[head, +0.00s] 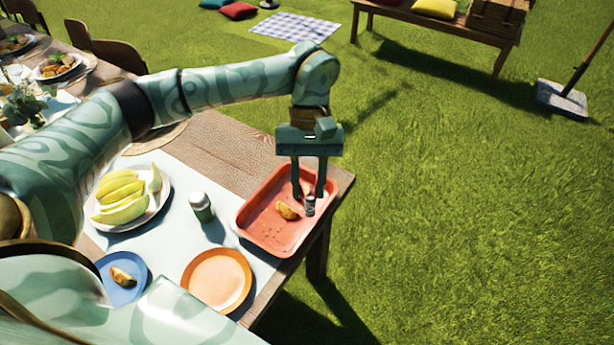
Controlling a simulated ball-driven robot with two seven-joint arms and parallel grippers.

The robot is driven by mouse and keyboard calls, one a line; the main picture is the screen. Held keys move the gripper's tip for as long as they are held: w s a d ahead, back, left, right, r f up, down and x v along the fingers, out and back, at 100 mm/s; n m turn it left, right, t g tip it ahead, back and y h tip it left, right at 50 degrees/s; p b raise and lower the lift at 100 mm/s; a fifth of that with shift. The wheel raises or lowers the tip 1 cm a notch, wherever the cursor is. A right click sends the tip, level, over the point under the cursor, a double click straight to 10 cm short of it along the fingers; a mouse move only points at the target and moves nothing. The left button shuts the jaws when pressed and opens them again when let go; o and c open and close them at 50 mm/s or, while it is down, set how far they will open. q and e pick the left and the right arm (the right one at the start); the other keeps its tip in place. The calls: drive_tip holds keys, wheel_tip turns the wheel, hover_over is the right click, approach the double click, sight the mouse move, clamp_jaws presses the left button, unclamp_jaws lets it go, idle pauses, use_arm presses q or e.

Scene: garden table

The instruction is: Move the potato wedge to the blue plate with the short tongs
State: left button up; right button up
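A potato wedge (287,211), golden brown, lies in the red tray (250,240) at the table's right corner. The blue plate (112,292) is at the lower left and bears another browned wedge (122,277); my arm partly covers the plate's edge. My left gripper (309,195) points down over the right part of the tray, just right of the potato wedge. Its two fingers are apart. A small grey metallic piece (310,206) shows at the fingertips; it may be part of the short tongs, mostly hidden. My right gripper is not in view.
An orange plate (217,280) lies empty in front of the tray. A shaker (202,207) stands left of the tray, beside a white plate (158,208) of yellow-green fruit slices. The table's right edge is close to the tray, with grass beyond.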

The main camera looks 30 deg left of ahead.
use_arm(q)
drive_tip(key=w+a+f+n+t+h, duration=0.2)
drive_tip(key=w+f+n+h, duration=0.1)
drive_tip(key=n, duration=0.4)
drive_tip(key=shift+w+a+f+n+h, duration=0.2)
drive_tip(key=shift+w+f+n+h, duration=0.1)
drive_tip(key=shift+f+h, duration=0.3)
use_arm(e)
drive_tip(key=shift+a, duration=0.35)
use_arm(q)
drive_tip(key=shift+f, duration=0.15)
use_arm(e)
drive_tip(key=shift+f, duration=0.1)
